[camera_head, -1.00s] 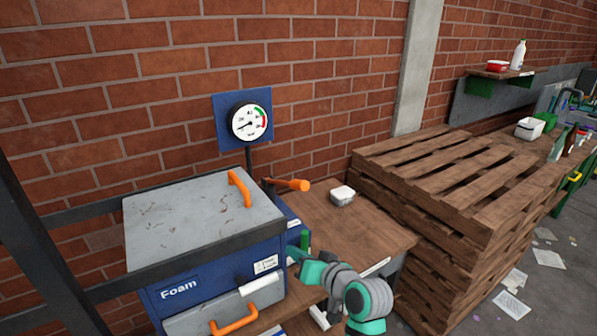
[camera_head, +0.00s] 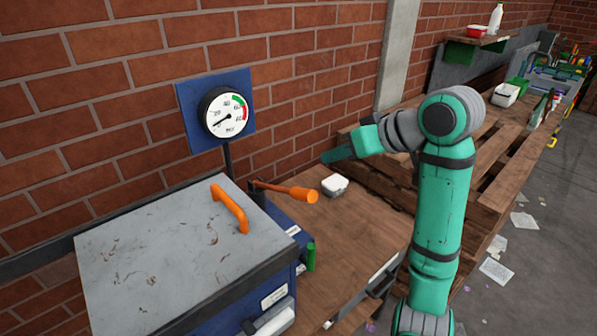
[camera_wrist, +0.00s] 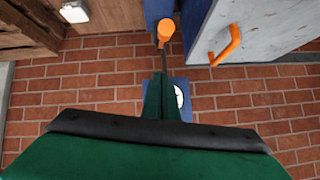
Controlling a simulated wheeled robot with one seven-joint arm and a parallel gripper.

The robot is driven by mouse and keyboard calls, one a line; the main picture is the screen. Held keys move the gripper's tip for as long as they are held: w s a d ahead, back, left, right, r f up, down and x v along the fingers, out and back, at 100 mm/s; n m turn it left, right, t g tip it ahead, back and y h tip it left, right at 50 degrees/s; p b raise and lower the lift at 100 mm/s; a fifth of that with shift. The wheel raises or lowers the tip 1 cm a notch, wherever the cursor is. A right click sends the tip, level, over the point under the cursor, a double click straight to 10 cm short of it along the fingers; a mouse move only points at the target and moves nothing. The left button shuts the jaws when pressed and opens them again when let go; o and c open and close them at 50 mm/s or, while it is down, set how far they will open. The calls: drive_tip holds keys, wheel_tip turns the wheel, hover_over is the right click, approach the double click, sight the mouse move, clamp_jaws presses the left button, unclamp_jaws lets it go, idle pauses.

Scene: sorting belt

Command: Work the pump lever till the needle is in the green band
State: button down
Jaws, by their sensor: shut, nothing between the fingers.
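The pump lever (camera_head: 287,191) has an orange grip and sticks out to the right from a dark pivot beside the blue machine. The round gauge (camera_head: 226,113) is on a blue plate on a post behind it. Its needle points to the lower left, away from the green band at the upper right. My gripper (camera_head: 326,157) is shut and empty, up and to the right of the lever's grip, apart from it. In the wrist view the shut fingers (camera_wrist: 162,82) partly hide the gauge (camera_wrist: 180,97), and the orange grip (camera_wrist: 165,30) shows beyond their tips.
The grey-lidded machine (camera_head: 150,255) with an orange handle (camera_head: 230,208) stands at left. A small white container (camera_head: 335,184) and a green cylinder (camera_head: 310,257) are on the wooden bench (camera_head: 345,232). Stacked pallets (camera_head: 500,160) stand to the right; brick wall is behind.

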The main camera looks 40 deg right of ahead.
drive_tip(key=w+f, duration=0.2)
drive_tip(key=f, duration=0.1)
drive_tip(key=w+a+f, duration=0.1)
drive_tip(key=w+f, duration=0.1)
drive_tip(key=f, duration=0.1)
drive_tip(key=w+f, duration=0.2)
drive_tip(key=f, duration=0.1)
drive_tip(key=shift+w+a, duration=0.2)
drive_tip(key=shift+s+a+f, duration=0.15)
drive_tip(key=shift+s+f, duration=0.05)
drive_tip(key=shift+f, duration=0.2)
drive_tip(key=shift+f, duration=0.1)
idle(0.3)
